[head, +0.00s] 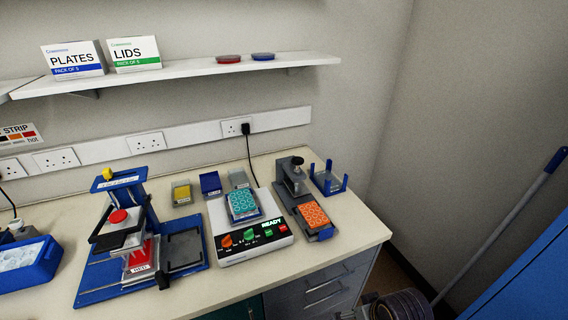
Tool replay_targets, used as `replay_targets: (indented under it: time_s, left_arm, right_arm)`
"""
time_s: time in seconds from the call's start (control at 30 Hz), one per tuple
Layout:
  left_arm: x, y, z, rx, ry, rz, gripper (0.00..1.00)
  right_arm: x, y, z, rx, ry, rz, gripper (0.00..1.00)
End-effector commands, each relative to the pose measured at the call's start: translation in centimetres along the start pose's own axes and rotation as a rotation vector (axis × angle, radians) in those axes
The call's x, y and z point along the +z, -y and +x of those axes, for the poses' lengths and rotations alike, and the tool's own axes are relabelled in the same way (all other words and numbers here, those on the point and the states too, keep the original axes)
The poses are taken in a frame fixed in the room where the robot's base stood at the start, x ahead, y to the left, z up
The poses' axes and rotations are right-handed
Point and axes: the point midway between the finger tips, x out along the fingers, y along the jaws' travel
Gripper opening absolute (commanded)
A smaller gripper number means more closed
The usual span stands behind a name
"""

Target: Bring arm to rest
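Neither my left gripper nor my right gripper can be made out in the head view. The pipetting stand (124,186) with a red button and a blue base stands at the left of the bench (335,252). A white shaker device (252,245) with a lit READY display carries a teal well plate (242,204). To its right, a dark press-like device (291,177) holds an orange well plate (314,216). None of these is touched by a gripper in this view.
A blue ice-like tray (28,262) sits at the left edge. Small bins (210,184) and a blue open rack (329,179) stand at the back. A shelf (180,70) hangs above. A ribbed dark round object (402,305) shows below the bench's right end. A pole (500,222) leans at right.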

Motion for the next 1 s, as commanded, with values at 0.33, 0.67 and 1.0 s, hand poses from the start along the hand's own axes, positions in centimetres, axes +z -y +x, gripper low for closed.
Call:
replay_targets:
  time_s: [0.33,0.67,1.0]
  left_arm:
    - [0.0,0.0,0.0,0.000,0.000,0.000,0.18]
    - [-0.1,0.0,0.0,0.000,-0.001,0.000,0.18]
    - [-0.1,0.0,0.0,0.000,-0.001,0.000,0.18]
  right_arm:
    - [2.4,-2.0,-0.2,0.055,0.024,0.015,0.91]
    - [2.7,-2.2,2.9,0.057,0.035,0.014,0.91]
    - [3.8,-2.2,8.6,0.053,0.056,0.013,0.91]
